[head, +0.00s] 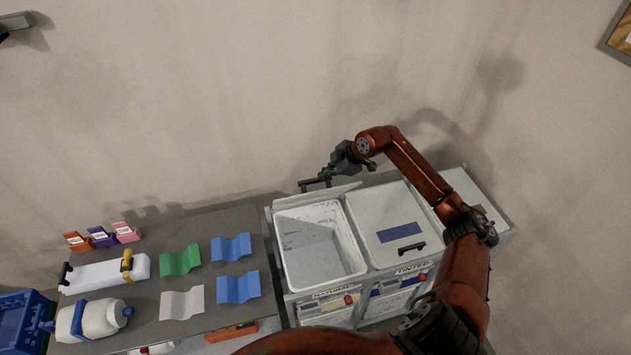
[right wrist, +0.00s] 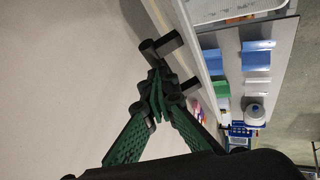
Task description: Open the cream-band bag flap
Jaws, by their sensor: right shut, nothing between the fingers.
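The left bin (head: 317,266), labelled NATURAL, has its mouth uncovered. Its pale flap (head: 335,193) stands raised along the bin's back edge, seen nearly edge-on, with a dark handle (head: 314,184) at the top. No cream band can be made out on it. My right gripper (head: 328,175) is just above the raised flap, close to the handle. In the right wrist view the green fingertips (right wrist: 157,95) meet with nothing between them, beside the dark handle (right wrist: 160,46); whether they touch it I cannot tell. My left gripper is not in view.
The right bin, labelled TINTED, has a closed flap (head: 392,222) with a blue band and a dark handle. The grey table (head: 205,215) on the left holds green, blue and white corrugated sheets, small coloured boxes and a white bottle (head: 95,319). The wall is close behind.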

